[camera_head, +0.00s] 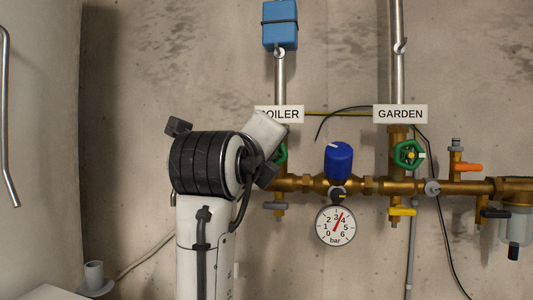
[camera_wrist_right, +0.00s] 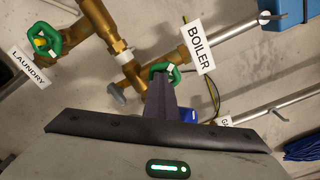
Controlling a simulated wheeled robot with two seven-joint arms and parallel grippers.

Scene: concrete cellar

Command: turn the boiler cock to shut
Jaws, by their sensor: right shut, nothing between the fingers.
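In the right wrist view the green handwheel (camera_wrist_right: 172,71), with a pale mark, is beside the BOILER label (camera_wrist_right: 200,46). My right gripper (camera_wrist_right: 159,84) is shut and empty, its dark fingers pointing at this wheel and overlapping its lower side; I cannot tell if they touch. In the head view the right gripper is hidden behind my arm. My left gripper is in neither view.
A GARDEN green wheel (camera_head: 408,154), blue cap (camera_head: 339,160) and pressure gauge (camera_head: 336,226) are right of the boiler branch. A grey lever (camera_head: 274,205) sits below it. The right wrist view also shows a LAUNDRY green wheel (camera_wrist_right: 46,40). A blue box (camera_head: 280,25) tops the boiler pipe.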

